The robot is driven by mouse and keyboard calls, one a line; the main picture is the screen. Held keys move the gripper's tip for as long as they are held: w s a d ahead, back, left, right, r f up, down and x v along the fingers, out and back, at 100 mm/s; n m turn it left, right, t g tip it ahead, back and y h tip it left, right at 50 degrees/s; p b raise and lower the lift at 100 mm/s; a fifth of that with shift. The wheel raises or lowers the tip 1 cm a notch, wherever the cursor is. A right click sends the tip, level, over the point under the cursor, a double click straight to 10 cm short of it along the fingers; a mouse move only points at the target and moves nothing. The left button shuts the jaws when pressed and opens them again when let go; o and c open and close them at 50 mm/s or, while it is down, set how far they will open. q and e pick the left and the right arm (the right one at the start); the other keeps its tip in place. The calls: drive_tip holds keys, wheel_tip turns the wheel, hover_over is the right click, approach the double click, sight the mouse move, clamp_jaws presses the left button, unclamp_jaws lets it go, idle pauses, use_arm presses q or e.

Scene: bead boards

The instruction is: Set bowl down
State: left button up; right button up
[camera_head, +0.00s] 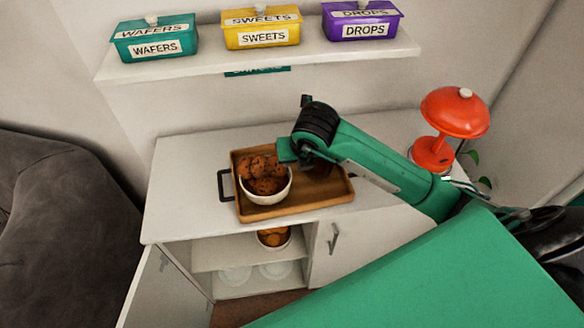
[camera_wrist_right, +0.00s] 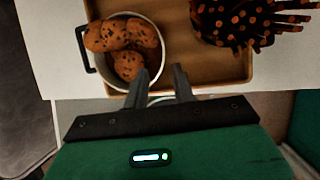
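A white bowl (camera_head: 265,188) of chocolate-chip cookies (camera_head: 262,168) stands upright on the left part of a brown wooden tray (camera_head: 295,208). In the right wrist view the bowl (camera_wrist_right: 160,62) is at upper left. My right gripper (camera_wrist_right: 160,68) is at its near right rim, with its fingers spread apart. One finger overlaps the bowl's inside and the other is outside the rim. I see no finger pressing on the wall. In the head view my right arm hides the fingers. My left gripper is not in view.
A dark orange-dotted item (camera_wrist_right: 245,20) lies on the tray's right part. The tray has a dark handle (camera_head: 225,186). A red lamp (camera_head: 454,112) stands right on the white cabinet (camera_head: 190,152). Labelled tins (camera_head: 262,38) line the shelf above. Below, an open compartment holds another cookie bowl (camera_head: 274,238).

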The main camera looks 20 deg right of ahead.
drive_tip(key=v, duration=0.3)
drive_tip(key=shift+s+r, duration=0.1)
drive_tip(key=shift+r, duration=0.2)
